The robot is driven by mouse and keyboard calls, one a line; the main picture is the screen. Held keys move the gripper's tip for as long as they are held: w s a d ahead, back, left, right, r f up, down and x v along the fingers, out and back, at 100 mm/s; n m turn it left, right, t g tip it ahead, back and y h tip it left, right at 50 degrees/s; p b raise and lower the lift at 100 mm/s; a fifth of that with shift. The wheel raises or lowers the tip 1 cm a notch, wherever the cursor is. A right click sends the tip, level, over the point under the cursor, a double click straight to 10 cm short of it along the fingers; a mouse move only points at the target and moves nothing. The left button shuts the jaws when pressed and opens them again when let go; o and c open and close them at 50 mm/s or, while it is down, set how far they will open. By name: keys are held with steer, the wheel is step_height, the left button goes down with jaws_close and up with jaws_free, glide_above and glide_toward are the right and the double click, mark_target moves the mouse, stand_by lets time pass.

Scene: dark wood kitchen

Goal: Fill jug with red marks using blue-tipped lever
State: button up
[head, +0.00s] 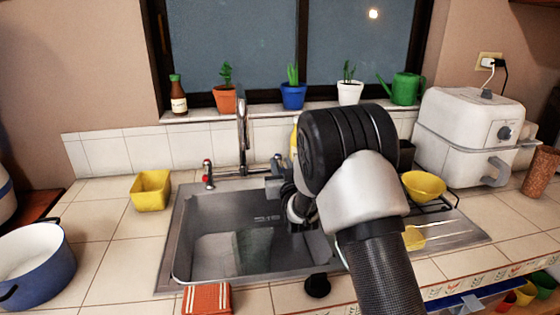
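The steel tap (242,135) rises behind the sink (205,215). A red-tipped lever (207,172) stands to the left of its base. My gripper (284,184) is over the right back part of the sink, close to the tap base, mostly hidden by my own arm. Its fingers are too unclear to tell whether they are open or hold anything. A faint greenish, see-through shape (255,250) is in the sink basin; I cannot tell whether it is the jug, and no red marks show.
A yellow tub (151,190) stands left of the sink, and a blue pot (35,265) at the front left. A yellow bowl (423,186) is on the rack at right, before a white air fryer (468,130). An orange cloth (206,299) lies at the front edge.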

mark_target(279, 156)
steer(key=shift+w+a, duration=0.15)
steer(key=shift+w, duration=0.7)
steer(key=shift+w+a, duration=0.15)
steer(key=shift+w, duration=0.65)
jaws_close()
steer(key=shift+w+d+f+n+y+b, duration=0.1)
steer(key=shift+d+n+y+b, duration=0.15)
steer(key=shift+y+b, duration=0.35)
steer(key=shift+n+g+y+b, duration=0.3)
steer(key=shift+n+y+b, duration=0.15)
steer(key=shift+n+y, duration=0.15)
jaws_free()
steer(key=shift+a+r, duration=0.1)
steer(key=shift+r, duration=0.1)
